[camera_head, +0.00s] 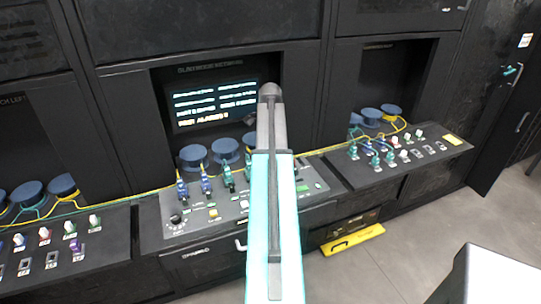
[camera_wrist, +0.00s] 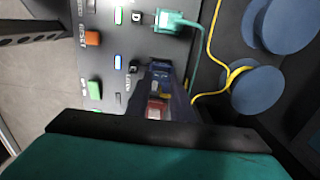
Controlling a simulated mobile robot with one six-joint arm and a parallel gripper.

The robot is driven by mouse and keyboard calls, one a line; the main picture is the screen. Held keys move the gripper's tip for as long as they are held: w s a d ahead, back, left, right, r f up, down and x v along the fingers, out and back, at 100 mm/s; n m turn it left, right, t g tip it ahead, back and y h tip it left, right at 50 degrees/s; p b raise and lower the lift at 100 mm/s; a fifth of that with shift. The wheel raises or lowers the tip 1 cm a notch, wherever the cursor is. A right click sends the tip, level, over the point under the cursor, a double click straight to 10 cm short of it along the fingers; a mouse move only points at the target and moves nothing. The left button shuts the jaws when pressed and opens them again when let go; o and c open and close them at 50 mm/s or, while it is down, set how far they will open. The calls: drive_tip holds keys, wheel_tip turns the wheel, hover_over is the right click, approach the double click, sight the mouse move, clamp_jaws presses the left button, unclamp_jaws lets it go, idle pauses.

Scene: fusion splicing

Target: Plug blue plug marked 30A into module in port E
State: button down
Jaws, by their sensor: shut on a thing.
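A dark blue plug (camera_wrist: 158,76) with small red and yellow details shows in the wrist view, close to the dark panel. My gripper (camera_wrist: 160,112) is shut on it; its dark body and the teal part behind fill the bottom of that view. The plug's marking cannot be read, and its far end against the panel is unclear. A teal plug (camera_wrist: 178,22) sits beside it on the panel. In the head view my gripper is hidden behind my teal arm, which reaches to the middle console (camera_head: 165,215). The port letters are too small to read surely.
Blue plugs (camera_head: 206,184) and a teal plug (camera_head: 228,178) stand on the middle console left of my arm. Blue spools (camera_wrist: 257,87) and a yellow cable (camera_wrist: 211,45) lie close by. Orange (camera_wrist: 93,39) and green (camera_wrist: 95,90) buttons are on the panel.

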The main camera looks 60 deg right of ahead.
drive_tip(key=shift+f, duration=0.45)
idle(0.3)
drive_tip(key=c, duration=1.5)
unclamp_jaws()
drive_tip(key=shift+o, duration=0.2)
drive_tip(key=shift+r, duration=0.1)
wheel_tip(320, 180, up, 14)
drive_tip(key=b, duration=0.4)
drive_tip(key=shift+f, duration=0.2)
drive_tip(key=shift+r, duration=0.1)
